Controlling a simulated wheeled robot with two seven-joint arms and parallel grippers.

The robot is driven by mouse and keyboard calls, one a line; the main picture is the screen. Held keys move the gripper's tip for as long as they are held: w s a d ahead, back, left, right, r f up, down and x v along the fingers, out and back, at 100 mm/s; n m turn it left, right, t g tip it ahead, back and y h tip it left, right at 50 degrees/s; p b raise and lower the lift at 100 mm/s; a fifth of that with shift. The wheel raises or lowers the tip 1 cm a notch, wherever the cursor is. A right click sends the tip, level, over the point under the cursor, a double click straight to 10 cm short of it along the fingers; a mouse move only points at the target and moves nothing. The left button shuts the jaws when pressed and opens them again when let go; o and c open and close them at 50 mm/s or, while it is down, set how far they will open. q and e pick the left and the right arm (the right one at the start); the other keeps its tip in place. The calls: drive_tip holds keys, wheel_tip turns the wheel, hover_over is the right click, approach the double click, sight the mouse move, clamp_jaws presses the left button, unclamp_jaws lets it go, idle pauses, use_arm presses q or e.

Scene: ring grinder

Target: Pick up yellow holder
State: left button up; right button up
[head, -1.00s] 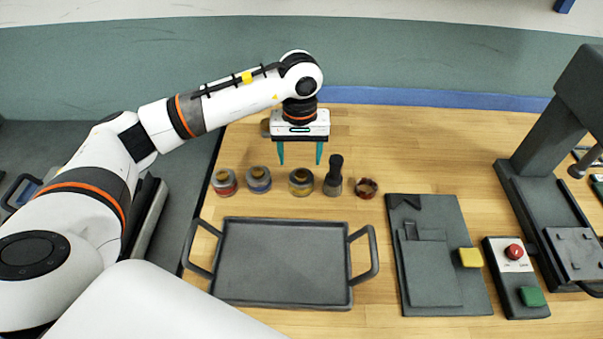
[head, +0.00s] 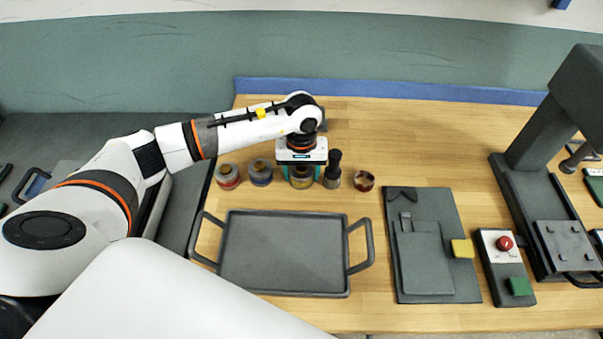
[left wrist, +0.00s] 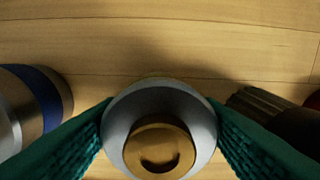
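The yellow holder (head: 301,183) is a small round pot with a yellow band, standing in the row on the wooden table. It is partly hidden under my left gripper (head: 301,175) in the head view. The left wrist view shows its grey round top with a brass-coloured knob (left wrist: 160,147). My left gripper points straight down, with one teal finger on each side of the holder. The fingers look open around it; I cannot tell whether they touch its sides. My right gripper is not in view.
Red-banded (head: 228,177) and blue-banded (head: 261,173) holders stand left of it. A dark-handled tool (head: 333,172) stands close on the right, beside a brown ring-shaped pot (head: 363,181). A grey tray (head: 285,255) lies in front. Table behind the row is clear.

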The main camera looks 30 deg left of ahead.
use_arm(q)
drive_tip(key=shift+r, duration=0.1)
drive_tip(key=c, duration=1)
